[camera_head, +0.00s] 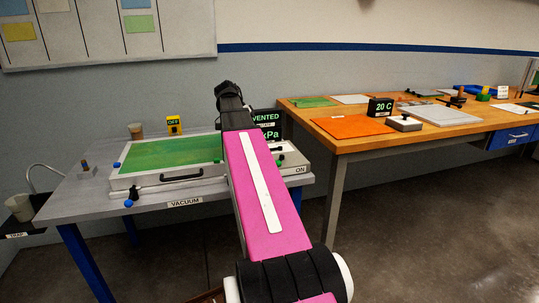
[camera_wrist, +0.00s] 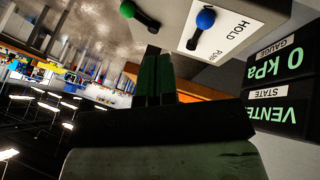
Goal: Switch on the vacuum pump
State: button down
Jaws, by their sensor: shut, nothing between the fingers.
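The vacuum box (camera_head: 120,184), with a green sheet on it, stands on the grey table marked VACUUM. A white control box with an ON label (camera_head: 299,170) is at its right, partly behind my arm. In the wrist view a green-knobbed lever (camera_wrist: 128,9) and a blue-knobbed lever (camera_wrist: 205,18) show beside a panel reading HOLD and PUMP (camera_wrist: 240,30). My gripper (camera_wrist: 155,55) is shut and empty, its fingertips just below the levers in that picture. I cannot tell whether it touches one. The display (camera_wrist: 279,80) reads 0 kPa and VENTED.
A trap cup (camera_head: 19,208) is at the far left. The wooden bench (camera_head: 352,142) on the right holds a 20 C display (camera_head: 381,107). Floor is clear in front of it.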

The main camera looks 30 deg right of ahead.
aim_at(279, 161)
jog(key=shift+f, duration=0.1)
jog(key=x, duration=0.9)
jog(key=shift+s+f, duration=0.1)
jog(key=shift+s, duration=0.1)
jog(key=s, duration=0.2)
jog(key=s+f, duration=0.1)
jog(key=shift+d, duration=0.3)
jog(key=shift+s+d, duration=0.1)
jog(key=shift+s, duration=0.4)
jog(key=shift+d, duration=0.1)
jog(key=shift+s+n+t, duration=0.15)
jog(key=shift+n+t, duration=0.15)
jog(key=shift+n, duration=0.2)
jog(key=shift+h, duration=0.3)
